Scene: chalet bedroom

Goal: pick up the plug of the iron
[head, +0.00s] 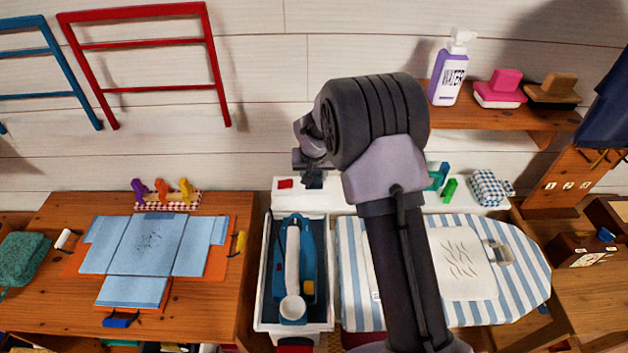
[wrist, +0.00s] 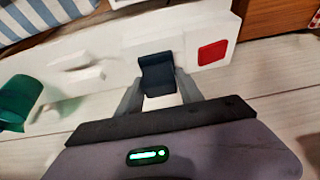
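The iron (head: 308,262), blue with a pale handle, lies in a white-rimmed tray left of the striped ironing board. A small dark blue block, seemingly its plug (wrist: 157,74), is at the white ledge beside a red square. My gripper (wrist: 158,82) has its two grey fingers on either side of this block. Its fingertips are very close to the block's sides; I cannot tell whether they press on it. In the head view my gripper (head: 314,180) is small and dark above the ledge, partly hidden by my arm, and the plug cannot be made out there.
The red square (wrist: 213,52) is right of the plug in the wrist view. A teal object (wrist: 20,100) stands at left. The striped ironing board (head: 520,270) bears a folded white cloth. A shelf (head: 480,117) holds a purple bottle (head: 450,80) and brushes. Red rails (head: 150,90) hang at left.

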